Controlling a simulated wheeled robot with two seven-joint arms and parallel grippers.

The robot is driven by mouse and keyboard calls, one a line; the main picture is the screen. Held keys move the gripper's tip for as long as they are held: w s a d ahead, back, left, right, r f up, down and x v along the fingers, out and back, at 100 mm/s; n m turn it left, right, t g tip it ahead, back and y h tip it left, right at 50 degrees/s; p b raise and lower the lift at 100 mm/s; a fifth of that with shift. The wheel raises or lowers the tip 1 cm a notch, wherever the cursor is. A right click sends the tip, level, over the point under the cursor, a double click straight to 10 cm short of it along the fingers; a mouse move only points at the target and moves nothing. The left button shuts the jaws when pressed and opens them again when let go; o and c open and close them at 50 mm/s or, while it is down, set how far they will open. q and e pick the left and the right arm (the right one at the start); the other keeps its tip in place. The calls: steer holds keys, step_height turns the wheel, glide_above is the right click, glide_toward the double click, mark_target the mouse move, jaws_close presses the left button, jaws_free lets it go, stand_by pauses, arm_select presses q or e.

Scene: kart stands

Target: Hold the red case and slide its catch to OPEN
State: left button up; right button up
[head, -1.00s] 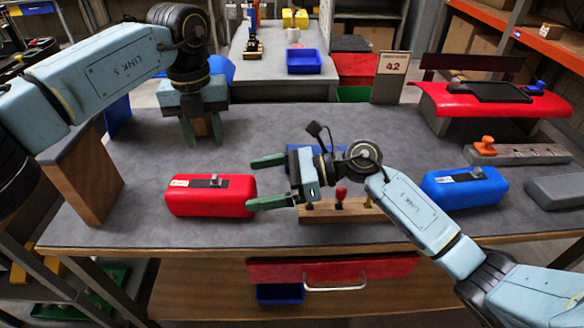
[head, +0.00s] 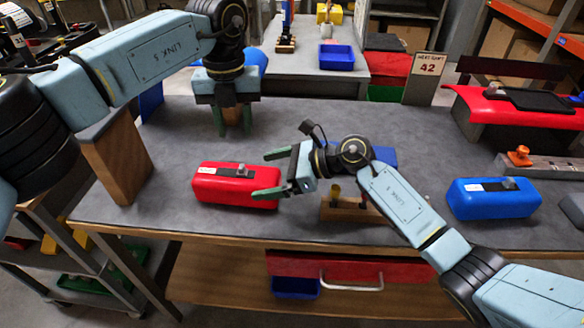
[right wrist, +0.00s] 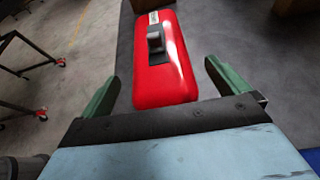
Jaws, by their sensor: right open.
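The red case (head: 232,190) lies on the grey table, left of centre. Its small grey catch (head: 241,170) sits on top beside a white label; any lettering is too small to read. My right gripper (head: 266,174) is open at the case's right end, one finger on the far side and one on the near side. In the right wrist view the case (right wrist: 165,80) lies ahead between the spread fingers, with its catch (right wrist: 155,42) on top. My left gripper (head: 233,122) points down behind the case, fingers apart, with brown wood showing between them.
A wooden block with knobs (head: 338,213) stands under my right arm. A blue case (head: 490,203) lies to the right. A wooden upright (head: 122,160) stands at the left end.

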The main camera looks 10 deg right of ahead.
steer(key=shift+x, duration=1.2)
